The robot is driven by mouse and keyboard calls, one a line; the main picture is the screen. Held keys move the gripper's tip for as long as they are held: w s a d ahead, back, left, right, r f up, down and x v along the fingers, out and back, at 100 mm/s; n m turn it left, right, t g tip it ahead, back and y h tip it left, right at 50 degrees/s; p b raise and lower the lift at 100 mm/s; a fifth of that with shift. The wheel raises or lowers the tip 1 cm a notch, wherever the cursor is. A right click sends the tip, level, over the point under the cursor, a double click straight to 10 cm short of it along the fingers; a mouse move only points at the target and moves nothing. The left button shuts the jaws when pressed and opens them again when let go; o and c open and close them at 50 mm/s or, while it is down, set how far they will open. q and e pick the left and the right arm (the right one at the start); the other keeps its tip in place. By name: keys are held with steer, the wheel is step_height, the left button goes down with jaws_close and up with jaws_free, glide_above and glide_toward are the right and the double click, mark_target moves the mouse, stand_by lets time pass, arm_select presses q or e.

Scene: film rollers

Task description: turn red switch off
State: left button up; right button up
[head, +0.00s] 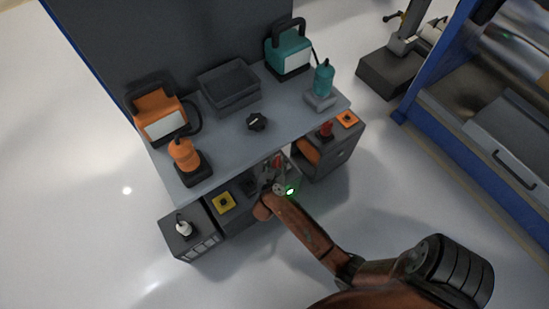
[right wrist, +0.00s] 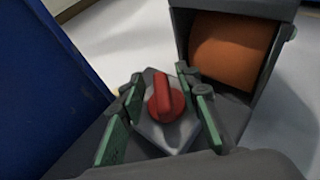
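The red switch (right wrist: 165,98) is a red rotary knob with a raised grip bar, on a grey diamond-shaped plate (right wrist: 168,132). In the right wrist view the bar points roughly up and down. My right gripper (right wrist: 165,95) is open, with its green-padded fingers on either side of the knob and a gap showing at each side. In the head view my right gripper (head: 277,170) is low at the front edge of the grey table, with a small patch of red at its tips. My left gripper is not in view.
The grey table (head: 220,130) carries an orange machine (head: 160,115), a teal machine (head: 288,50), a dark tray (head: 230,87) and a black knob (head: 257,121). A dark box with an orange roller (right wrist: 230,50) stands beyond the switch. A blue surface (right wrist: 45,90) is at left.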

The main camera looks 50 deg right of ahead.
steer(key=shift+w+d+f, duration=0.1)
steer(key=shift+w+d, duration=0.1)
steer(key=shift+d, duration=0.15)
steer(key=shift+c, duration=0.5)
jaws_close()
